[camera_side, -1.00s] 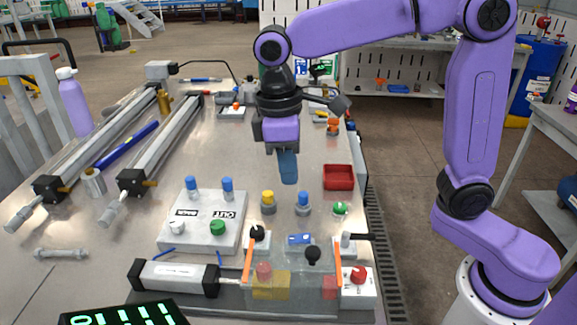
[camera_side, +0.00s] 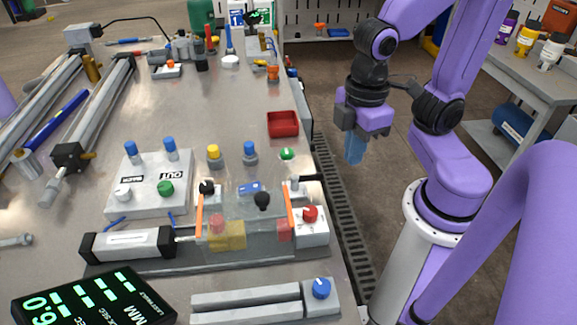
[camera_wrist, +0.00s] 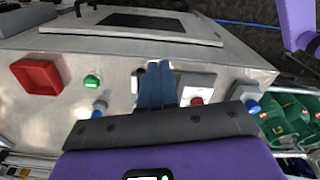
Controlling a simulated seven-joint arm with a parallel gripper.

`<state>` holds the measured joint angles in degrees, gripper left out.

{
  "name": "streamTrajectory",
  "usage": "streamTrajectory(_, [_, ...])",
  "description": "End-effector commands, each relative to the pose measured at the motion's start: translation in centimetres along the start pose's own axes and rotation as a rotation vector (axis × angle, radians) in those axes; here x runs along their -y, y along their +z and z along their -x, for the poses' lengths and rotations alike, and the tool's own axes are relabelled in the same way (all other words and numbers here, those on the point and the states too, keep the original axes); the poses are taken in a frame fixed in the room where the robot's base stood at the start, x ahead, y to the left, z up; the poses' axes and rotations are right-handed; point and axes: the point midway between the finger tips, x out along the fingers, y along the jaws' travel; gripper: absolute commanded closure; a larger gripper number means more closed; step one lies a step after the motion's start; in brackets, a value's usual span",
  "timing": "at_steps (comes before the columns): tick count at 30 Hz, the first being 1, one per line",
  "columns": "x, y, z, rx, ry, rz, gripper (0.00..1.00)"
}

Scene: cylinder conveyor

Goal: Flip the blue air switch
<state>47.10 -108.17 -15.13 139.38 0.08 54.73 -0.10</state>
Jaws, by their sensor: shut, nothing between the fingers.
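A blue knob (camera_side: 321,288), probably the blue air switch, sits on the right end of a grey block at the front of the table. In the wrist view, a blue knob (camera_wrist: 252,106) right of a red button looks like the same one. My gripper (camera_side: 354,162) hangs just past the table's right edge, well above and behind that knob, apart from it. Its blue fingers are shut and empty, pointing down. In the wrist view, the closed fingertips (camera_wrist: 160,66) are in the middle, left of the blue knob. Other blue knobs stand farther back on the table.
A red tray (camera_side: 283,124) and a green button (camera_side: 287,154) lie near the right edge. A box with a red knob (camera_side: 310,213) stands beside a clear-covered cylinder fixture. A black display (camera_side: 92,300) is at front left. A grate runs along the floor.

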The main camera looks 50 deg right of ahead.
Motion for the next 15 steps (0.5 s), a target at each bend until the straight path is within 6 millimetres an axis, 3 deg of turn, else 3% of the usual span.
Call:
streamTrajectory(3, [0.7,1.7,-0.6,-0.008,-0.001,0.021,1.0])
streamTrajectory(4, [0.8,1.9,-0.7,-0.01,-0.001,0.024,0.94])
streamTrajectory(8, [0.7,1.7,-0.6,-0.013,-0.001,0.023,0.51])
streamTrajectory(9, [0.6,1.2,-0.4,-0.013,-0.001,0.017,0.47])
streamTrajectory(15, [-1.4,-3.8,1.8,-0.007,0.001,-0.05,0.47])
